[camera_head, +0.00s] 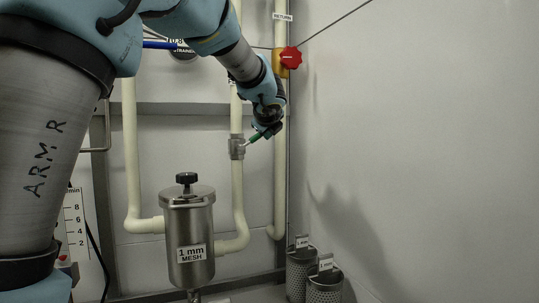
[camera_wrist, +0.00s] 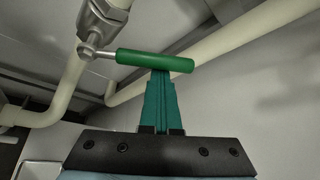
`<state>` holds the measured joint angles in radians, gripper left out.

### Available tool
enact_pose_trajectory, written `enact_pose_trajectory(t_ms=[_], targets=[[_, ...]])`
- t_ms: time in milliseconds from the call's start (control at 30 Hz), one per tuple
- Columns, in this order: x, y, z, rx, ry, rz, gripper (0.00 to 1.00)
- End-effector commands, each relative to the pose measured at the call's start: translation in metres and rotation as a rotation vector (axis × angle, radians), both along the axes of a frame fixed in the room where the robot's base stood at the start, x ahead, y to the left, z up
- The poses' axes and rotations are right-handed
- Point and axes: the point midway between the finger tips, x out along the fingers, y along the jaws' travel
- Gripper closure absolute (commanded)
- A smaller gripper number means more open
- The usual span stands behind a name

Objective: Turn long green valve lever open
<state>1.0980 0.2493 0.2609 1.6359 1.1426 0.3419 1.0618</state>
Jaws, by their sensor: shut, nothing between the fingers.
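The long green valve lever (camera_wrist: 155,61) lies across the upper middle of the wrist view. Its metal stem runs left to a metal valve body (camera_wrist: 103,18) on a cream pipe. In the head view the lever (camera_head: 255,137) points up and right from the valve (camera_head: 237,148). My gripper (camera_wrist: 160,76) has green fingers closed together. Their tips reach the lower edge of the lever near its middle; I cannot tell whether they touch it. In the head view my gripper (camera_head: 270,128) is beside the lever's outer end and partly hides it.
A steel strainer canister (camera_head: 190,240) labelled 1 mm MESH stands below the valve. A red knob (camera_head: 290,58) sits on the pipe at upper right. Mesh baskets (camera_head: 324,284) stand on the floor. A bare wall (camera_head: 430,150) lies to the right, with free room before it.

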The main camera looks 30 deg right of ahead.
Motion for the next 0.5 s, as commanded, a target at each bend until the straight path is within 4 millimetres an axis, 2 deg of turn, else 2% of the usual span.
enact_pose_trajectory(t_ms=[500], targets=[[0.005, 0.027, 0.021, -0.490, 0.054, 0.006, 1.00]])
